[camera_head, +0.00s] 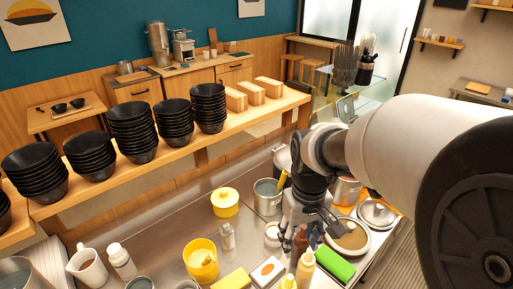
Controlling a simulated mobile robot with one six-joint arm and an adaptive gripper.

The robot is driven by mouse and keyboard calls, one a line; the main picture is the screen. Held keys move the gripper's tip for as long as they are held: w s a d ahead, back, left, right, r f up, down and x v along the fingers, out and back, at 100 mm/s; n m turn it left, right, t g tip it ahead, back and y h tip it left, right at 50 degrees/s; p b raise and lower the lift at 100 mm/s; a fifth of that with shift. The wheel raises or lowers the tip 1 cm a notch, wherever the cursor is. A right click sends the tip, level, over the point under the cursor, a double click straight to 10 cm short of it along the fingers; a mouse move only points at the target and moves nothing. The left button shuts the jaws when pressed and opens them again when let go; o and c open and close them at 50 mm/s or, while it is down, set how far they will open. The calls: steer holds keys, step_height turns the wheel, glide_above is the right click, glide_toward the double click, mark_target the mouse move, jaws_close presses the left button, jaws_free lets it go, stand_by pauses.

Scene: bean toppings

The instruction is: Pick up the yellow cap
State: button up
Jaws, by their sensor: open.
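A round yellow lid with a knob (226,196) sits on the steel counter left of my gripper; I cannot tell whether it is the yellow cap or covers a pot. Yellow-topped squeeze bottles (289,282) stand at the front edge, partly cut off. My gripper (315,230) is open and points down above the right part of the counter, close to a brown bottle (299,244) and a steel pot with a tan filling (349,236). I see nothing held in it. The gripper hides part of the counter behind it.
A steel pot (267,196) with a yellow handle stands left of my gripper. Black bowl stacks (134,131) line the raised shelf. The counter's left middle is clear.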

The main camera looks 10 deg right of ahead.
steer(key=b, duration=0.3)
glide_above(290, 276)
steer(key=f, duration=1.2)
steer(key=shift+w+d+f, duration=0.15)
steer(key=shift+d+f, duration=0.2)
steer(key=shift+d, duration=0.05)
steer(key=shift+s+a+f+b, duration=0.1)
steer(key=shift+f+b, duration=0.1)
steer(key=shift+f, duration=0.7)
steer(key=shift+s+a+f+b, duration=0.1)
steer(key=shift+a+f+b, duration=0.1)
steer(key=shift+f, duration=0.7)
steer(key=shift+a+f+b, duration=0.1)
steer(key=shift+f+b, duration=0.1)
steer(key=shift+f, duration=0.7)
steer(key=c, duration=0.8)
steer(key=shift+r, duration=0.15)
